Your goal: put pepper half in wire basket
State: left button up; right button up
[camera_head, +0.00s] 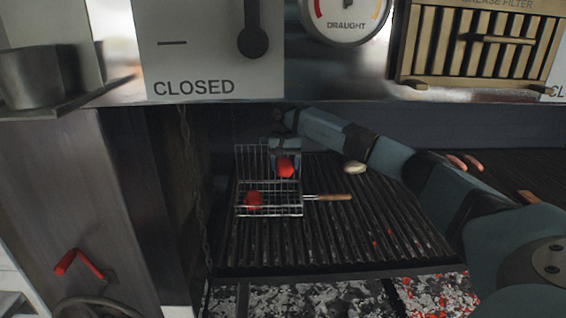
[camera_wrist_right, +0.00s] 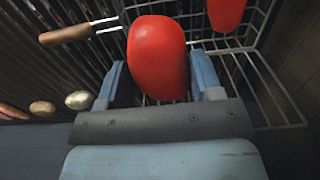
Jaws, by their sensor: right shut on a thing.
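A wire basket (camera_head: 270,212) with a wooden handle (camera_head: 330,197) rests on the grill grate, its lid standing up at the back. One red pepper half (camera_head: 253,200) lies inside the basket at its left side; it also shows in the right wrist view (camera_wrist_right: 226,12). My right gripper (camera_head: 285,165) is shut on another red pepper half (camera_head: 285,172). It holds this pepper half over the back right part of the basket. In the right wrist view the held pepper half (camera_wrist_right: 157,55) sits between the fingers, with basket wires below and around it. My left gripper is not in view.
Pale round pieces (camera_wrist_right: 78,100) lie on the grate right of the basket, and sausages (camera_head: 465,161) lie farther right. A hood with a gauge (camera_head: 345,15) hangs above. A metal wall (camera_head: 125,180) stands left. The grate's front (camera_head: 340,240) is clear.

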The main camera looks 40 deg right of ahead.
jog(key=shift+f, duration=0.2)
jog(key=shift+c, duration=0.5)
jog(key=shift+f+b, duration=0.65)
jog(key=shift+f, duration=0.2)
jog(key=b, duration=0.3)
send_over(284, 202)
notch_tip(284, 202, down, 5)
jog(key=shift+d+f+b, duration=0.1)
jog(key=shift+f+b, duration=1)
jog(key=shift+f, duration=0.9)
jog(key=o, duration=1.1)
jog(key=shift+r, duration=0.15)
